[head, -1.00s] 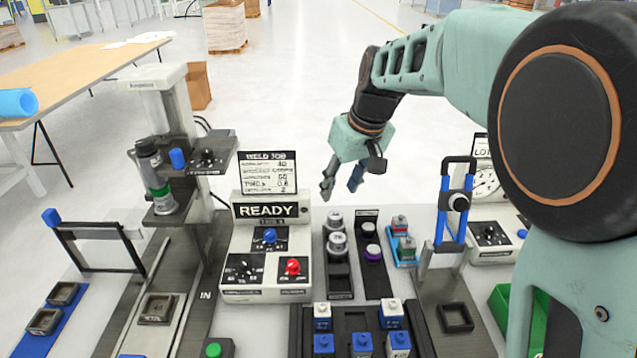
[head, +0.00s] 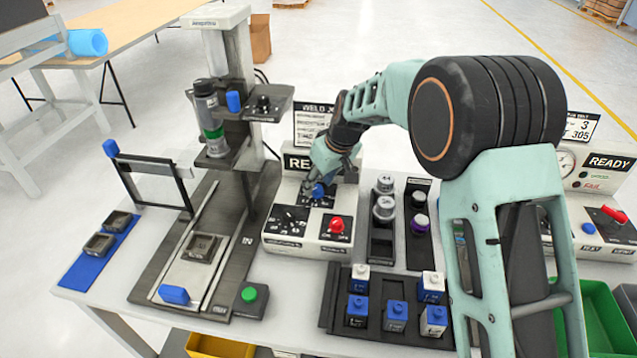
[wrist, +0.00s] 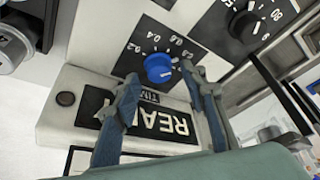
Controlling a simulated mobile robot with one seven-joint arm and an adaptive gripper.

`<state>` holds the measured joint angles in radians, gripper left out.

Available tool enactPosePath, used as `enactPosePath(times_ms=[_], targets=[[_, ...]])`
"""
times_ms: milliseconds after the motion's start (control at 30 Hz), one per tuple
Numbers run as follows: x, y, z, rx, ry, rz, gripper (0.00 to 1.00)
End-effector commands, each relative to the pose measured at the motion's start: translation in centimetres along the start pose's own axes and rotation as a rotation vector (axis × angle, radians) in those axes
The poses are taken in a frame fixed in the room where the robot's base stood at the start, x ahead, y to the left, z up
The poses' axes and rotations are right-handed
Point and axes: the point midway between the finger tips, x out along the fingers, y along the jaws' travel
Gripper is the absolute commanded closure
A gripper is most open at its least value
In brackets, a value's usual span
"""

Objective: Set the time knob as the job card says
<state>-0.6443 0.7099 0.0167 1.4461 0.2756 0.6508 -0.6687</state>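The blue time knob (head: 318,191) is on the front panel of the welder control box (head: 283,243). The wrist view shows the knob (wrist: 158,68) with a printed scale around it that includes 0.2, 0.4, 0.6 and 0.8. I cannot make out its exact setting. My gripper (wrist: 160,73) is open, with one finger on each side of the knob and a visible gap on both sides. In the head view my gripper (head: 326,178) is over the knob and partly hides it. The job card (head: 309,124) behind the box is partly hidden by my arm.
A red knob (head: 337,225) and a black dial (head: 291,217) are close below the blue knob. The READY display (wrist: 165,122) is by the fingers. Racks of grey-capped cylinders (head: 384,207) stand to the right, and a press (head: 215,60) stands to the left.

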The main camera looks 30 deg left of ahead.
Motion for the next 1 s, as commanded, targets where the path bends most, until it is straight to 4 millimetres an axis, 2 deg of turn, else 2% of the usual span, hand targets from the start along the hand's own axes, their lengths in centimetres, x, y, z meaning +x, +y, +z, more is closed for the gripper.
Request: enactPosePath(times_ms=[133,433,800,1000], targets=[[0.95,0.02,0.08,0.001,-0.002,0.0,0.61],[1.12,0.03,0.06,0.001,-0.001,0.0,0.61],[1.1,0.02,0.06,0.001,-0.001,0.0,1.0],[1.16,0.03,0.07,-0.01,0.0,-0.005,1.0]])
